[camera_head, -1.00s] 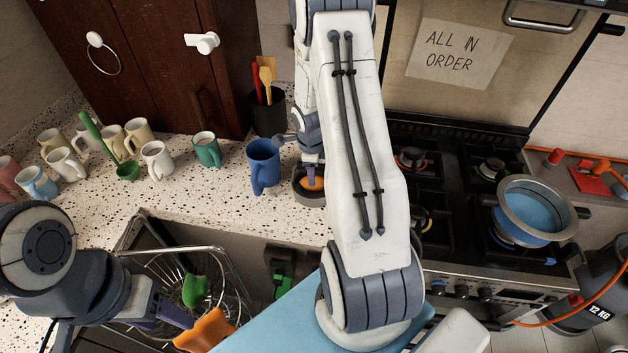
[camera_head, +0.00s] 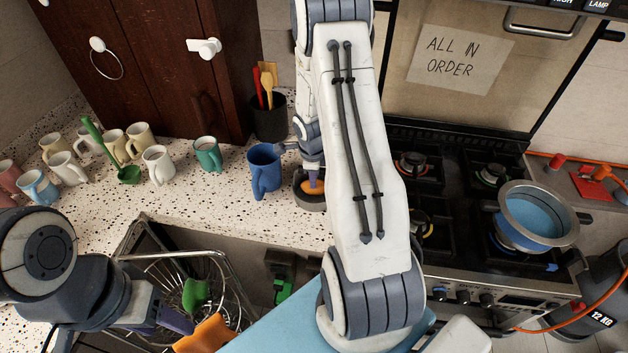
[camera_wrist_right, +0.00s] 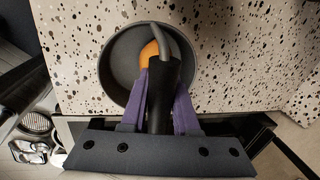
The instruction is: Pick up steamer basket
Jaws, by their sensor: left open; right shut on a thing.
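The steamer basket appears to be the dark grey round vessel (camera_head: 311,204) at the counter's front edge, partly behind my right arm. The right wrist view shows it from above as a dark bowl (camera_wrist_right: 119,78) with a bent grey rod and black grip (camera_wrist_right: 163,95). I cannot tell whether it has holes. My right gripper (camera_head: 314,184) is shut on that grip; its purple fingers (camera_wrist_right: 160,85) flank it in the wrist view. One orange fingertip shows. My left gripper (camera_head: 200,312) is open and empty at lower left, its green and orange tips apart, far from the basket.
A blue mug (camera_head: 265,170) stands just left of the basket, with a utensil holder (camera_head: 269,122) behind. Several mugs and a green ladle (camera_head: 128,174) fill the left counter. A wire rack (camera_head: 175,262) lies under my left gripper. A pot (camera_head: 538,218) sits on the stove at right.

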